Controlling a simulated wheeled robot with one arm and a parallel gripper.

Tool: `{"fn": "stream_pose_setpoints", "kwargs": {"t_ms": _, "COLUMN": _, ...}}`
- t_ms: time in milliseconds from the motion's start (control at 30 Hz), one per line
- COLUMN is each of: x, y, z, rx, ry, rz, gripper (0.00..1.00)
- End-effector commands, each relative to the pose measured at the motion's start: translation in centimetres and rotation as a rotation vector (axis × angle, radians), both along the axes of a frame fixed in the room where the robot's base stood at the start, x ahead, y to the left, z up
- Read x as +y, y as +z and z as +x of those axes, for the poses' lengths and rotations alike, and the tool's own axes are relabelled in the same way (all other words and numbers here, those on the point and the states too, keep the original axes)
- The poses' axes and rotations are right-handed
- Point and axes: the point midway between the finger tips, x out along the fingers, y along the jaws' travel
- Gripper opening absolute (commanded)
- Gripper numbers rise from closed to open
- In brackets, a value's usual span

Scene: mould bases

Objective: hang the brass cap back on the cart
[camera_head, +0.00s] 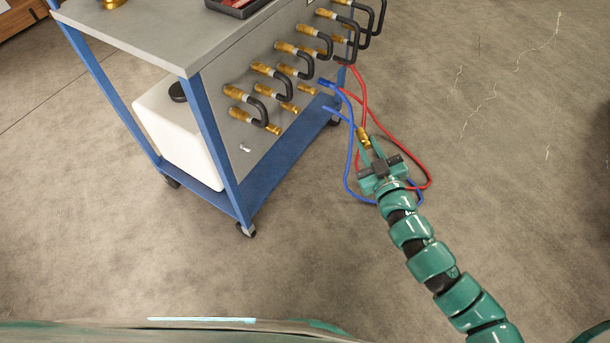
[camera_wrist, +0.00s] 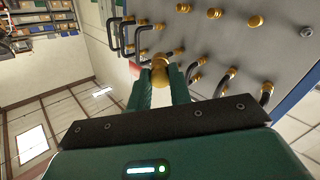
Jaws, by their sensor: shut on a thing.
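My gripper (camera_head: 366,146) is shut on the brass cap (camera_head: 362,134), out in front of the right end of the cart's hose panel. In the wrist view the cap (camera_wrist: 160,70) is between the green fingertips (camera_wrist: 161,80), with the panel (camera_wrist: 235,48) behind it. The cart (camera_head: 146,36) has a grey top and blue frame. Its panel carries rows of brass fittings (camera_head: 258,68), many joined by black hose loops (camera_head: 306,66). A small silver fitting (camera_head: 245,148) sits bare low on the panel; a silver one (camera_wrist: 307,32) also shows in the wrist view.
A red hose (camera_head: 365,100) and a blue hose (camera_head: 348,165) loop around my gripper; I cannot tell whether they touch it. A white tank (camera_head: 178,135) stands on the cart's lower shelf. A black tray (camera_head: 238,6) lies on top. The floor (camera_head: 500,170) at the right is clear.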

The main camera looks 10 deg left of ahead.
Motion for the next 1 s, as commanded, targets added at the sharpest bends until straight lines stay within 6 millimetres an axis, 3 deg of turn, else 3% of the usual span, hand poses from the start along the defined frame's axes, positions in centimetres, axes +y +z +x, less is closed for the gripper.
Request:
{"fn": "stream_pose_setpoints", "kwargs": {"t_ms": 200, "x": 5.2, "y": -1.1, "z": -1.5, "rx": -0.076, "ry": 0.216, "rz": -0.117, "gripper": 0.0}}
{"fn": "stream_pose_setpoints", "kwargs": {"t_ms": 600, "x": 12.5, "y": -4.3, "z": -5.7, "rx": -0.261, "ry": 0.58, "rz": -0.27, "gripper": 0.0}}
{"fn": "stream_pose_setpoints", "kwargs": {"t_ms": 733, "x": 14.1, "y": -5.3, "z": -7.1, "rx": -0.323, "ry": 0.675, "rz": -0.3, "gripper": 0.0}}
{"fn": "stream_pose_setpoints", "kwargs": {"t_ms": 1000, "x": 15.4, "y": -6.0, "z": -7.9, "rx": -0.362, "ry": 0.734, "rz": -0.317, "gripper": 0.0}}
